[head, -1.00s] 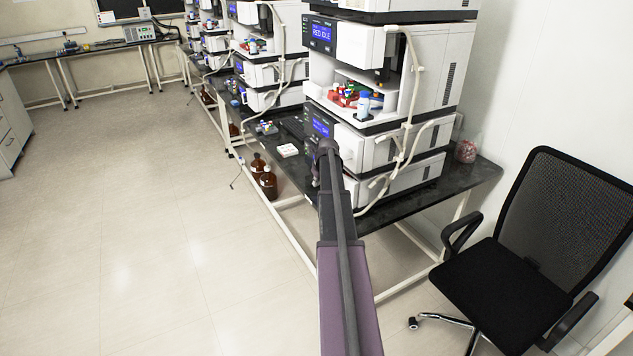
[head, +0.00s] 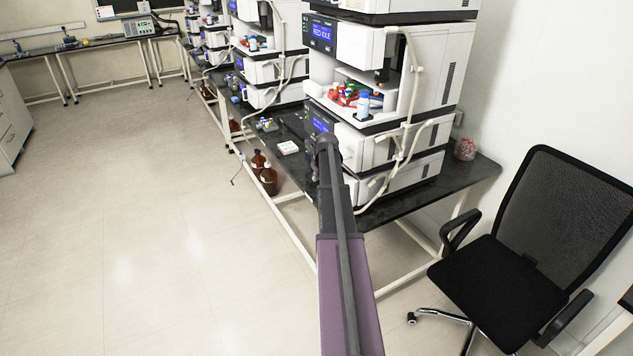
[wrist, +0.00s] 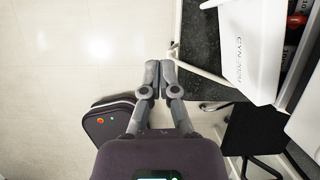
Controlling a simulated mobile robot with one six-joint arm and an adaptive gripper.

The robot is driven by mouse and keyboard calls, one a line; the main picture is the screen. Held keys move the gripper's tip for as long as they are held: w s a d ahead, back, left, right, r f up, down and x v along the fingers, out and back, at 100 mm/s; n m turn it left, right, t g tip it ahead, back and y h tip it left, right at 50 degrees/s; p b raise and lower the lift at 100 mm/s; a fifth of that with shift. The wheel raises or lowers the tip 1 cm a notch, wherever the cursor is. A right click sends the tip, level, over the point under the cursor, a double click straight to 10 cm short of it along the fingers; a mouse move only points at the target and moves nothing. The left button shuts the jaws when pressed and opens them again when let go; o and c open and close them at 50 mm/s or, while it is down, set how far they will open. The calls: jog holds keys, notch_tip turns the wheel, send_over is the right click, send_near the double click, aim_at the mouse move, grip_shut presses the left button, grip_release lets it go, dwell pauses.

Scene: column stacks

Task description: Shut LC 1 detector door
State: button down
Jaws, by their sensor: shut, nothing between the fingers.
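The nearest instrument stack (head: 385,120) stands on the dark bench, with white modules and a lit blue display (head: 321,32). Its middle bay is open and holds red items and small bottles. I cannot tell which front is the detector door. My gripper (wrist: 160,76) is shut and empty in the wrist view, fingertips together. A white lettered panel (wrist: 247,45) lies to its right, apart from it. In the head view my arm reaches to the front of the lower modules and hides part of them; the fingertips do not show clearly there.
A black office chair (head: 505,275) stands at the right by the wall. The dark bench top (head: 425,200) has a white frame. Brown bottles (head: 268,180) stand beneath it. A small white box (head: 288,147) sits left of the stack. The floor at left is clear.

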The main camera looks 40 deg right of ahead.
jog(key=s+d+f+n+h+b, duration=0.25)
jog(key=f+n+h+b, duration=0.6)
jog(key=n+b, duration=0.75)
jog(key=w+a+f+n+t+h+b, duration=0.1)
jog(key=a+n+b, duration=0.3)
jog(key=n, duration=1)
jog(key=w+a+f+n+t+h+b, duration=0.1)
jog(key=a+n+t+h+b, duration=0.3)
jog(key=n, duration=1)
jog(key=a+b, duration=0.1)
jog(key=b, duration=0.2)
jog(key=shift+w+a+n+t, duration=0.25)
jog(key=shift+n+t, duration=0.05)
jog(key=shift+n, duration=0.1)
jog(key=shift+d+h, duration=0.1)
jog(key=shift+h, duration=0.15)
